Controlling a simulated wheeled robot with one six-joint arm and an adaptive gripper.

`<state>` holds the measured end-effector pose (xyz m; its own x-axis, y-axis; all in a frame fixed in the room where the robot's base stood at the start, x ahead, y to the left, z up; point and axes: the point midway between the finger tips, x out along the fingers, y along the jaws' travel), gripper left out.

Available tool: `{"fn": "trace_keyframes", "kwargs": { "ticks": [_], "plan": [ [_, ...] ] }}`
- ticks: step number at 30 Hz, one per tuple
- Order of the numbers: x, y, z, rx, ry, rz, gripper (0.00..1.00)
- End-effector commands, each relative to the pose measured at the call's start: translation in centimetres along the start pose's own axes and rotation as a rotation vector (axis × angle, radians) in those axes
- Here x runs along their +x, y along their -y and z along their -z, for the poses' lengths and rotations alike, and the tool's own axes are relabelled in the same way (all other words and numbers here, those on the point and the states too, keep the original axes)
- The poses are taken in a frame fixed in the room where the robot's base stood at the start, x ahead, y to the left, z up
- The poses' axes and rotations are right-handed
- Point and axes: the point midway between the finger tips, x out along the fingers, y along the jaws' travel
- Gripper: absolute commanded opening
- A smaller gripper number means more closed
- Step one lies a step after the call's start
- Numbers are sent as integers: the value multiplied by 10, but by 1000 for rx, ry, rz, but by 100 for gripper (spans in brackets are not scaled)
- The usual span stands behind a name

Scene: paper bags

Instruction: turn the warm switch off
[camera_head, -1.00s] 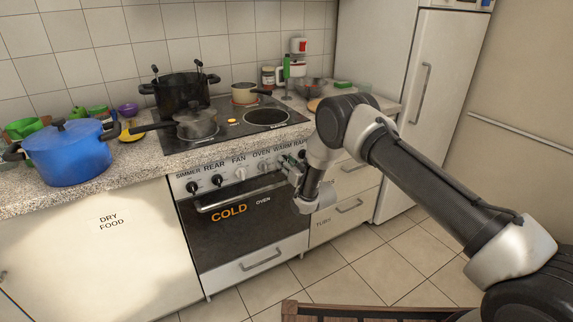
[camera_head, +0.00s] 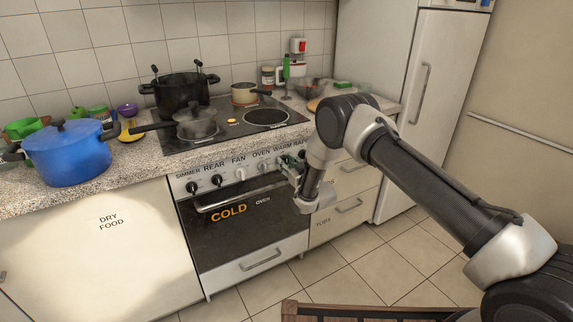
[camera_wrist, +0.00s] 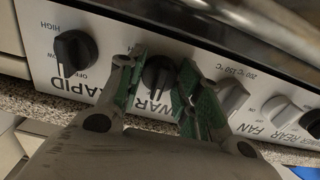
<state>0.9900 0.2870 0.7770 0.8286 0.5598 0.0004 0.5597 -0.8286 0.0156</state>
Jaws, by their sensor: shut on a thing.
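The warm switch (camera_wrist: 157,72) is a black round knob on the white stove panel, with the upside-down WARM label partly hidden below it in the wrist view. My gripper (camera_wrist: 161,82) has its two green-padded fingers shut on this knob, one on each side. The knob's setting cannot be read clearly, because the fingers cover its surroundings. In the head view my gripper (camera_head: 289,163) is at the right part of the stove panel, under the WARM label, and mostly hides the knob there.
The black rapid knob (camera_wrist: 74,52) is close to the left finger and the white oven knob (camera_wrist: 232,97) to the right finger in the wrist view. The oven handle (camera_head: 240,195) runs below the panel. Pots, including a black one (camera_head: 182,92), stand on the stove.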

Motion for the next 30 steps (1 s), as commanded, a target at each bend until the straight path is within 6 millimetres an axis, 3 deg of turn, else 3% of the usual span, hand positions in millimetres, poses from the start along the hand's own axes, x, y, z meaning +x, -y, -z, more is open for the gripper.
{"fn": "trace_keyframes", "kwargs": {
  "ticks": [1, 2, 5, 17, 30],
  "plan": [
    [-1, 0, -1, 0, 3, -1, 11],
    [-1, 0, -1, 0, 3, -1, 40],
    [-1, 0, -1, 0, 2, 0, 58],
    [-7, 0, -1, 1, 3, 0, 58],
    [-95, 0, -1, 0, 4, -1, 58]
  ]
}}
